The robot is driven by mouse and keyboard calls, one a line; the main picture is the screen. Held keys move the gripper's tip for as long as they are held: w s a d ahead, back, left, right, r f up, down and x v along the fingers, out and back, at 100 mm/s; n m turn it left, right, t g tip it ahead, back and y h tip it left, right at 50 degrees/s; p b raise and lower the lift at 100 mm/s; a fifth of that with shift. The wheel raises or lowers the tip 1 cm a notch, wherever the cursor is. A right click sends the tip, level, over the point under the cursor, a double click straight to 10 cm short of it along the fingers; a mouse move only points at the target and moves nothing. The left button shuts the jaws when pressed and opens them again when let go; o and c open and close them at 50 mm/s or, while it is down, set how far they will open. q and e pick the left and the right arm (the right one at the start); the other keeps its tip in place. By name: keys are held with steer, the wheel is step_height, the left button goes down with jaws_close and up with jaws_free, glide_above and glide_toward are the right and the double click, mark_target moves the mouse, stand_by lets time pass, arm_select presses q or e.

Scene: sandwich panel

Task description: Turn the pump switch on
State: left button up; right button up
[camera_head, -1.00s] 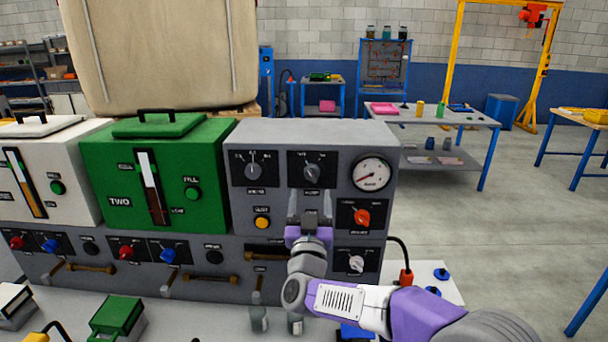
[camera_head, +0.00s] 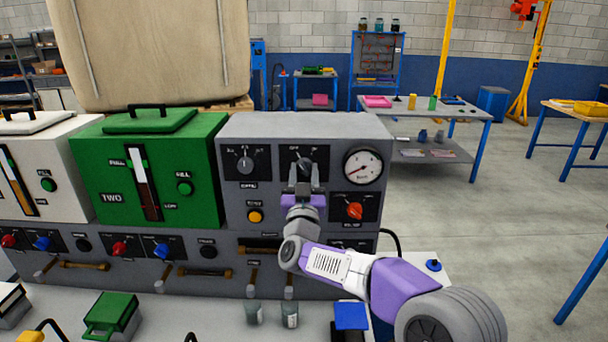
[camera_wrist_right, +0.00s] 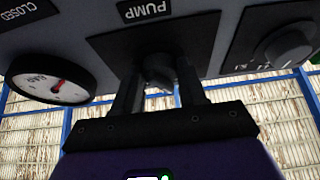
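The pump switch (camera_head: 305,163) is a dark grey knob on a black plate in the upper middle of the grey panel (camera_head: 232,205). In the right wrist view the same knob (camera_wrist_right: 158,68) sits under an upside-down PUMP label (camera_wrist_right: 158,10). My right gripper (camera_head: 303,174) is at the knob from below and in front. Its two dark fingers (camera_wrist_right: 160,88) are apart, one on each side of the knob. I cannot tell whether they touch it. The knob's setting is too small and partly hidden to read. My left gripper is not in view.
A round gauge (camera_head: 363,167) is right of the pump switch, with a red-orange knob (camera_head: 355,211) below it. Another grey knob (camera_head: 245,164) and a yellow button (camera_head: 255,216) are to the left. Glass jars (camera_head: 290,314) stand on the bench below.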

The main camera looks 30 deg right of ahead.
steer(key=c, duration=0.5)
steer(key=shift+w+a+f+m+g+h+b, duration=0.1)
steer(key=shift+m+g+h+b, duration=0.3)
steer(key=shift+m, duration=0.55)
steer(key=shift+a+m+g+h+b, duration=0.1)
steer(key=shift+m+g+h+b, duration=0.1)
steer(key=shift+m+h+b, duration=0.55)
steer(key=m, duration=0.2)
steer(key=m+g, duration=0.1)
steer(key=m, duration=0.1)
steer(key=shift+g+h+b, duration=0.25)
steer(key=shift+g+b, duration=0.05)
steer(key=shift+b, duration=0.1)
steer(key=m+g, duration=0.1)
steer(key=m, duration=0.1)
steer(key=m+h, duration=0.1)
steer(key=shift+w+a+r+m+g, duration=0.1)
steer(key=shift+r+m+g, duration=0.1)
steer(key=shift+m+g, duration=0.2)
steer(key=shift+r+m+g, duration=0.1)
steer(key=shift+m+g, duration=0.4)
steer(key=shift+m, duration=0.8)
steer(key=shift+r+m+g, duration=0.1)
steer(key=shift+m+g, duration=0.4)
steer(key=shift+m, duration=0.8)
